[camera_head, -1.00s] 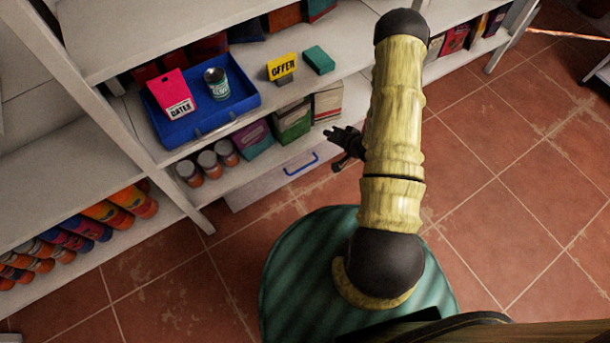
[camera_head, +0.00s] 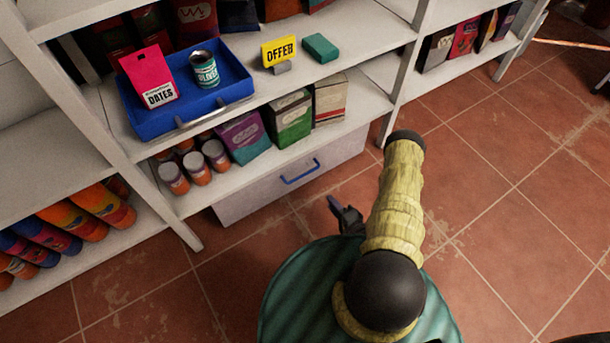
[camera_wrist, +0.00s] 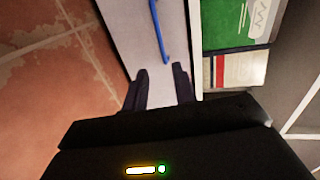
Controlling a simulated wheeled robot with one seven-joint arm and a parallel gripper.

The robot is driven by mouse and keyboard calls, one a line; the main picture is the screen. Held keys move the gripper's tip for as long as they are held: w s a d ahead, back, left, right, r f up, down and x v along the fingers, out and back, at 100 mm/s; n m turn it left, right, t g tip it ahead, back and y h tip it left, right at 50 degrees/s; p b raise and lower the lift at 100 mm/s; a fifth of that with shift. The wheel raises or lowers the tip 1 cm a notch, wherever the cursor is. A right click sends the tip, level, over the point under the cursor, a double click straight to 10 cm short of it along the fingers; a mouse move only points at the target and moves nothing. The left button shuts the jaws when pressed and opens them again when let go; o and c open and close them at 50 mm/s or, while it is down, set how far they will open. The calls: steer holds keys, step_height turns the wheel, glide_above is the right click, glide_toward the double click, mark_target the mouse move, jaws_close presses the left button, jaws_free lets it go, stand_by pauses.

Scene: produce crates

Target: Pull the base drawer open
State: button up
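The base drawer (camera_head: 255,196) is a pale grey front low under the shelf, with a blue bar handle (camera_head: 300,172). It looks shut, though its edges are partly shaded. In the wrist view the drawer front (camera_wrist: 130,30) runs up the picture, and the blue handle (camera_wrist: 158,35) lies ahead of the fingers. My gripper (camera_wrist: 160,72) has its two dark fingers apart with nothing between them. In the head view my gripper (camera_head: 340,205) is small and dark, below and right of the handle and apart from it.
Cartons (camera_head: 290,118) and orange jars (camera_head: 192,165) stand on the shelf above the drawer. A blue tray (camera_head: 160,122) holds a pink dates bag and a can. A yellow offer sign (camera_head: 278,50) stands higher. Tiled floor (camera_head: 490,200) is clear at right.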

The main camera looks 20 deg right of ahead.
mark_target(305, 174)
steer(key=b+x, duration=0.7)
steer(key=x, duration=1)
steer(key=shift+w+a+b, duration=0.1)
steer(key=shift+w+b, duration=0.15)
steer(key=shift+b, duration=0.1)
steer(key=shift+c, duration=0.4)
jaws_close()
